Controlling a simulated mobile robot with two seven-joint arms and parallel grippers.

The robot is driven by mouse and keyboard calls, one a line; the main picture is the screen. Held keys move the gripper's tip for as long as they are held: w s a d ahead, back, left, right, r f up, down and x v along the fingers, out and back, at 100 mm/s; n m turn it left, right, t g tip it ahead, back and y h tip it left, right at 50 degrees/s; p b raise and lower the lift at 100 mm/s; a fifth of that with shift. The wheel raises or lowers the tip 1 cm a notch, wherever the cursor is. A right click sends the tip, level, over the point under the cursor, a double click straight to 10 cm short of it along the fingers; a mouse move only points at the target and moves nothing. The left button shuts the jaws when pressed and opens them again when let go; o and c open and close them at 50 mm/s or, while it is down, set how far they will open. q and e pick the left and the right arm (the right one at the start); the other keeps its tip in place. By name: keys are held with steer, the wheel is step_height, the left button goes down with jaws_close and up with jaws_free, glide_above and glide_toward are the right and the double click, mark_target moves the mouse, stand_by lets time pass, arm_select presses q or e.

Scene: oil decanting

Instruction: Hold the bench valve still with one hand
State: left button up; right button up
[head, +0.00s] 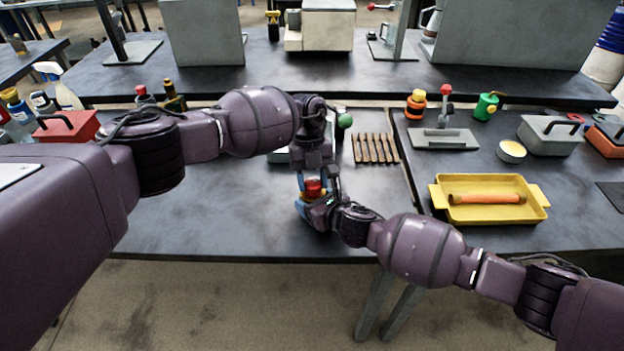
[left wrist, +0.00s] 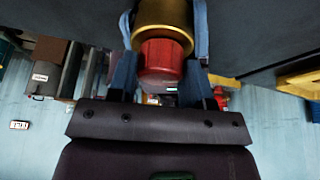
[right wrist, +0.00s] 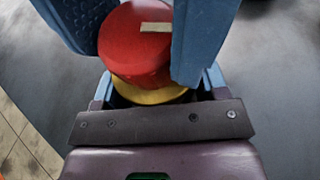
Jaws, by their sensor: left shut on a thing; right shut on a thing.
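The bench valve shows in the head view as a red cap (head: 313,187) over a yellow, brassy body (head: 306,197), near the bench's front edge. My left gripper (head: 317,177) comes from above and is shut with its fingers either side of it. The left wrist view shows the brassy body (left wrist: 163,22) between those fingers, with the red cap (left wrist: 161,60) nearer the palm. My right gripper (head: 309,206) comes from the right and is shut on the valve too. The right wrist view shows the red cap (right wrist: 134,42) with a pale stripe between its fingers; they partly hide the yellow body (right wrist: 150,95).
A yellow tray (head: 440,198) with an orange roller stands to the right. Behind are a rack of brown sticks (head: 376,148), a red-knobbed lever stand (head: 445,138) and a grey box (head: 551,136). A red toolbox (head: 68,126) is at far left. The bench front left of the valve is clear.

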arm_select(q)
steer(key=shift+m+y, duration=0.3)
steer(key=shift+m, duration=0.3)
steer(key=o, duration=0.9)
steer(key=v, duration=1.2)
